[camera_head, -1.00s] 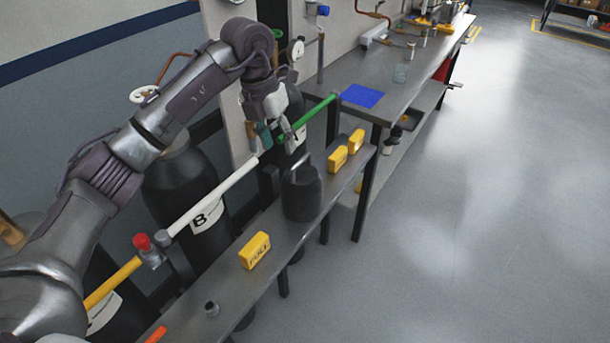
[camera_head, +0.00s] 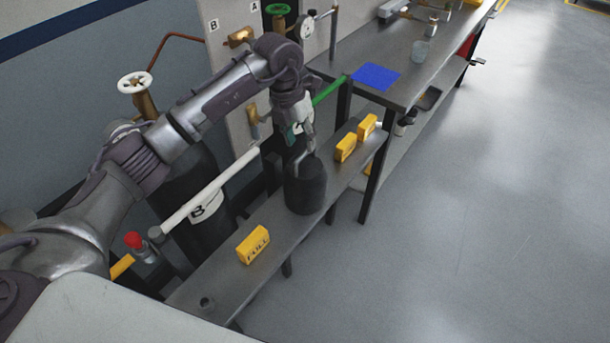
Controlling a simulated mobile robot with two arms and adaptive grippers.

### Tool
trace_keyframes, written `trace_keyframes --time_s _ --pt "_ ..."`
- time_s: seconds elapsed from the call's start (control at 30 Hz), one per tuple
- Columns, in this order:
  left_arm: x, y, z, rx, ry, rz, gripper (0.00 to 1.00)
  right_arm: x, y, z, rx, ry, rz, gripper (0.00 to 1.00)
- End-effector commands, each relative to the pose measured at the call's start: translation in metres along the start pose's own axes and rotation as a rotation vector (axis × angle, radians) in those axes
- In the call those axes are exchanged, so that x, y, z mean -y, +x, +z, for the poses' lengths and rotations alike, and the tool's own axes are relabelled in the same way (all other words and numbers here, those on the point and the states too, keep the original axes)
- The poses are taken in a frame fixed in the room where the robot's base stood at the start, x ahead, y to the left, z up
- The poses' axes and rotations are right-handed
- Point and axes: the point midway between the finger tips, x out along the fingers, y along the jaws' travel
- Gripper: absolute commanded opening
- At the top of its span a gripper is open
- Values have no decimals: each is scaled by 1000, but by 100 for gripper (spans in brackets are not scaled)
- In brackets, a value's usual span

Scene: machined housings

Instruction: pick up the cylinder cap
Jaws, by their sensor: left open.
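The cylinder cap (camera_head: 305,188) is a dark, rounded can with a light metal handle on top. It stands upright on the narrow grey shelf (camera_head: 243,283). My left gripper (camera_head: 299,143) is open and points down at the cap's handle, just above or around it. I cannot tell whether the fingers touch the handle, since the gripper partly hides it. My right gripper is not in view.
A yellow FULL block (camera_head: 253,245) lies nearer on the shelf, and two yellow blocks (camera_head: 346,147) (camera_head: 367,127) lie beyond the cap. Dark gas cylinders (camera_head: 197,190) stand behind a white rail (camera_head: 210,190). A workbench (camera_head: 408,80) with a blue mat (camera_head: 375,76) is further back. Floor to the right is clear.

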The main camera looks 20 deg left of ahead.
Motion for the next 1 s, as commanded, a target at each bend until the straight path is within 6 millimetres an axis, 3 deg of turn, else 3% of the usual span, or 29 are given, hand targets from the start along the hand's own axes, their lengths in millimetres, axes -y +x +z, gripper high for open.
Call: trace_keyframes --time_s 0.27,0.43,0.67,0.93,1.0 --pt "4 32 1 -5 -2 -1 46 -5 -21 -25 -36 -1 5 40" --pt "3 50 2 -1 0 -1 46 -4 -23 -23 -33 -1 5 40" --pt "2 53 2 0 0 0 46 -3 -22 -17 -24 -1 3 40" --pt "2 53 2 0 0 0 4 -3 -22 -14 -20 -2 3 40" --pt "2 53 2 0 0 0 0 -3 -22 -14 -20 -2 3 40"
